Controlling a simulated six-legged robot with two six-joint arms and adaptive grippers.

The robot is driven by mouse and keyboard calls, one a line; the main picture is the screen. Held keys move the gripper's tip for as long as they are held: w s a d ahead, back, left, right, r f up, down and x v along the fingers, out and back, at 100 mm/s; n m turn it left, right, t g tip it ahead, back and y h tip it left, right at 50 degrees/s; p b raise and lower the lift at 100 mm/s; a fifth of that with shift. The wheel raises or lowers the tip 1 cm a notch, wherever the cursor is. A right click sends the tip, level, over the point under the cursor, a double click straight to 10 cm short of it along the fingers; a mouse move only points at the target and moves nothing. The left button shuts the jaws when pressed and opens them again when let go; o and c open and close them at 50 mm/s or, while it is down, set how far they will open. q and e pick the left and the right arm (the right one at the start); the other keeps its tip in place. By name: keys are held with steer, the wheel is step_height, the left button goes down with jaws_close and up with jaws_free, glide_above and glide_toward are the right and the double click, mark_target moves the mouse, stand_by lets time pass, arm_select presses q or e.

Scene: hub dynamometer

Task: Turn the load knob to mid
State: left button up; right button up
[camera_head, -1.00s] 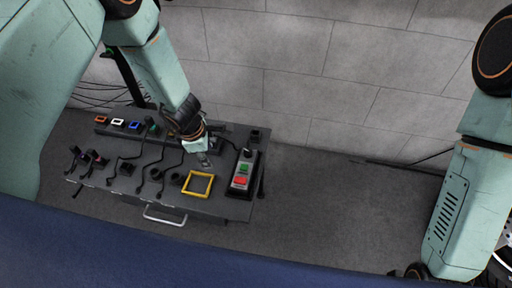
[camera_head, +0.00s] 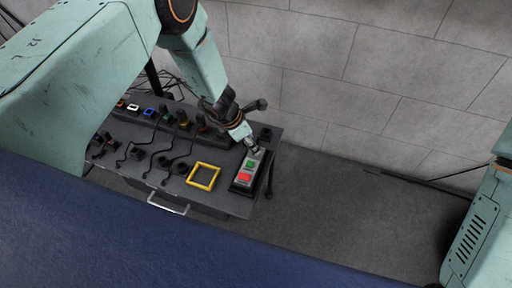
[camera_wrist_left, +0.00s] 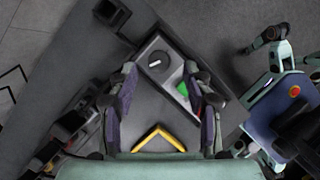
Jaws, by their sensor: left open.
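The load knob (camera_wrist_left: 158,61) is a round black knob with a pale pointer line, on the grey control box (camera_wrist_left: 174,70), in the left wrist view. The box also shows in the head view (camera_head: 240,184), with a green button (camera_head: 250,164) and a red button (camera_head: 245,177). My left gripper (camera_wrist_left: 160,72) is open, its two fingers apart on either side of the knob in the picture; I cannot tell whether they touch it. In the head view the left gripper (camera_head: 254,147) is over the far end of the box and hides the knob. My right gripper is out of view.
A yellow square frame (camera_head: 203,176) lies beside the box on the dark bench (camera_head: 228,205). Several cables and coloured connectors fill the bench's left part. A silver handle (camera_head: 167,207) is on its front. The floor right of the bench is clear.

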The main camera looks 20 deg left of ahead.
arm_select(q)
steer(key=x, duration=0.3)
steer(key=shift+a+f+b, duration=0.1)
steer(key=shift+a+b, duration=0.15)
steer(key=shift+b, duration=0.1)
steer(key=shift+d, duration=0.25)
jaws_close()
